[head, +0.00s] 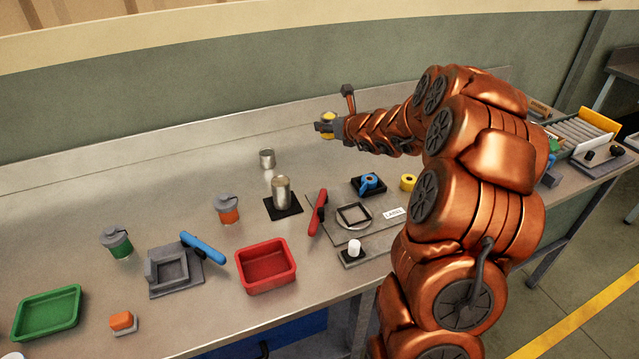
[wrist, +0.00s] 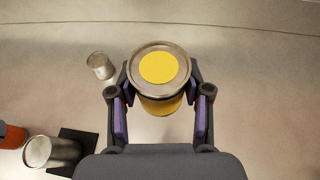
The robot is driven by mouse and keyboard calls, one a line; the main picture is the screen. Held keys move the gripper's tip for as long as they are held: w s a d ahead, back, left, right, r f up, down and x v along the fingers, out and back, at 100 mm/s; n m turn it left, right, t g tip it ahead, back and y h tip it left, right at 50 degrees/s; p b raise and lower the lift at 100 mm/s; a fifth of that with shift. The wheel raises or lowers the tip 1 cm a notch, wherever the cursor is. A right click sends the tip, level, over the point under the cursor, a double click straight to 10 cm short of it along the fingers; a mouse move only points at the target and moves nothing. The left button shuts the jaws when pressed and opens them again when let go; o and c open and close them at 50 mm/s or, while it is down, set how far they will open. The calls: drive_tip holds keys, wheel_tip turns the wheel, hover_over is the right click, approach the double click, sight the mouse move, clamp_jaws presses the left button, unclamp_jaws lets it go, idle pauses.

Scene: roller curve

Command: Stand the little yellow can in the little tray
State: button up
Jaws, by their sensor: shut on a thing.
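The little yellow can (head: 327,118) is in my gripper (head: 325,127), high over the back part of the bench. The wrist view shows its metal lid with a yellow disc (wrist: 158,68) and its yellow side between the two fingers. My gripper (wrist: 159,112) is shut on it, and the can looks about upright. I cannot tell which is the little tray. All three look empty.
A plain metal can (head: 267,160) and a taller can (head: 281,195) on a black pad (head: 270,211) stand left of my gripper. A red-handled tool (head: 318,212), a blue clamp (head: 369,182) and a yellow roll (head: 408,182) lie nearby. The back left bench is clear.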

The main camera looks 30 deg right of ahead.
drive_tip(key=s+d+f+m+h, duration=0.1)
drive_tip(key=s+d+f+h, duration=0.15)
drive_tip(key=d, duration=1.05)
hover_over(368, 166)
drive_tip(key=shift+y, duration=0.25)
wheel_tip(368, 166, down, 5)
drive_tip(key=shift+w+f+p, duration=0.1)
drive_tip(key=shift+w+p, duration=0.05)
drive_tip(key=shift+p, duration=0.2)
drive_tip(key=shift+f+p, duration=0.6)
drive_tip(key=shift+f, duration=1.85)
drive_tip(key=shift+f+b, duration=0.2)
drive_tip(key=shift+b, duration=0.1)
drive_tip(key=o, duration=1.3)
drive_tip(key=shift+c, duration=0.2)
drive_tip(key=shift+r, duration=0.1)
drive_tip(key=shift+r+p, duration=0.15)
drive_tip(key=shift+p, duration=0.2)
drive_tip(key=shift+d, duration=0.1)
drive_tip(key=shift+b+v, duration=1.85)
drive_tip(key=shift+v, duration=4.1)
